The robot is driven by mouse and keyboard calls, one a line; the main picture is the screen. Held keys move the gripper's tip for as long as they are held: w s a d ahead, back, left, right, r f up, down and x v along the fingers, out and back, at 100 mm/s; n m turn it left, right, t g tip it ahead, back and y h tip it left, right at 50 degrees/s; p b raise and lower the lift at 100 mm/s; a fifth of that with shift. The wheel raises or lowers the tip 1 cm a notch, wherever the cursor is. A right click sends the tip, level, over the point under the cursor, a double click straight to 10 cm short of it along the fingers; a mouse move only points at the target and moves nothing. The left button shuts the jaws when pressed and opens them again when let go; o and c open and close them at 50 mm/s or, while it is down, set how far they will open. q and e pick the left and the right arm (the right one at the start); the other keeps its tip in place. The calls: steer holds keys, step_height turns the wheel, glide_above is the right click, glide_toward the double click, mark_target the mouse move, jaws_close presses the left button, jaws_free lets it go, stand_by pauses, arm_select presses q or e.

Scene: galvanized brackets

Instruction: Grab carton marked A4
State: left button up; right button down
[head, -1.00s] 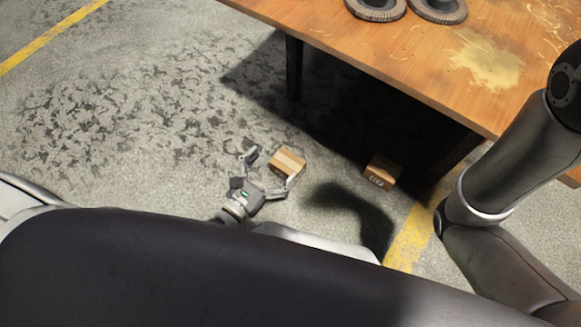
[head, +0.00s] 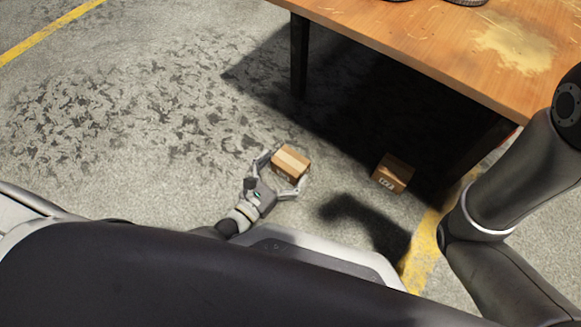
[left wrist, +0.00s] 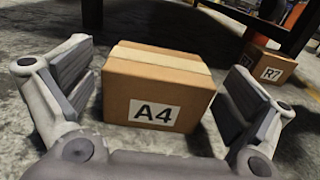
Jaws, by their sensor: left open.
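The carton marked A4 (left wrist: 158,90) is a small brown box with pale tape along its top. It stands on the concrete floor, and its A4 label faces the camera in the left wrist view. In the head view the same carton (head: 291,161) lies in front of the table. My left gripper (head: 281,174) is open, with its fingers on either side of the carton's near part. In the left wrist view the open fingers of the left gripper (left wrist: 158,85) flank the carton, with a gap visible at each side. My right gripper is out of the frames.
A second carton marked R7 (left wrist: 270,70) stands to the right; it also shows in the head view (head: 393,173), in shadow near the wooden table (head: 430,40). A table leg (head: 299,55) stands behind. The floor left of the A4 carton is clear.

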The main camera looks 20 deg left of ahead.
mark_target(298, 154)
arm_select(q)
steer(key=shift+b+x, duration=0.55)
steer(key=shift+x, duration=1.4)
steer(key=c, duration=1.1)
